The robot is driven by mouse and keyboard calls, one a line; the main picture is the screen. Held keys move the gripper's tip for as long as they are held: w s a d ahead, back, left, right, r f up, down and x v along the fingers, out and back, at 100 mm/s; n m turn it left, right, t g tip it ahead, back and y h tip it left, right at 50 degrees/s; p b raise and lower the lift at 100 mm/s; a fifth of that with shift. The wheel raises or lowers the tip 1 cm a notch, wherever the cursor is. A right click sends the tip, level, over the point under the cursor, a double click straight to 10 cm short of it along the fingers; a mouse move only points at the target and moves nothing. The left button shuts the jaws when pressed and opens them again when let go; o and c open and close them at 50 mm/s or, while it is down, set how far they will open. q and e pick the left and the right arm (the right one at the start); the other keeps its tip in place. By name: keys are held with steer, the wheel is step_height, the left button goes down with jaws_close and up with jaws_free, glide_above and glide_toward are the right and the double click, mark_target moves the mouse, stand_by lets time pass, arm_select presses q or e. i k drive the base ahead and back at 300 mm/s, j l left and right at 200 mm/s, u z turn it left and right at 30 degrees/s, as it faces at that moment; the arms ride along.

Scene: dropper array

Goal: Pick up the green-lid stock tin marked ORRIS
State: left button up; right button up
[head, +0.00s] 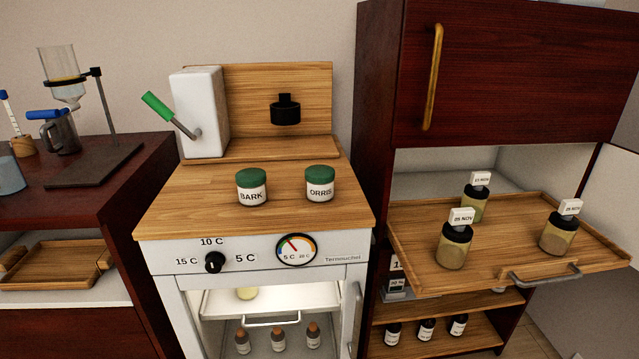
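The green-lid stock tin marked ORRIS (320,184) stands upright on the wooden top (285,215) of the white cooler, to the right of centre. A matching green-lid tin marked BARK (251,188) stands upright to its left, with a gap between them. Neither gripper shows in the head view, and nothing is touching the tins.
Behind the tins stands a white box with a green-handled lever (201,112). The cooler front (268,262) has a dial and gauge, with its lower compartment open. A wooden tray (510,232) with black-lid jars juts out at right. A dark red cabinet (380,130) stands beside the cooler.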

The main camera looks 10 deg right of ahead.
mark_target(320, 178)
steer(key=i+l+u, duration=0.2)
steer(key=l, duration=0.6)
steer(key=i+l+u, duration=0.25)
steer(key=l, duration=0.55)
steer(key=l+u, duration=0.2)
steer(key=l, duration=0.65)
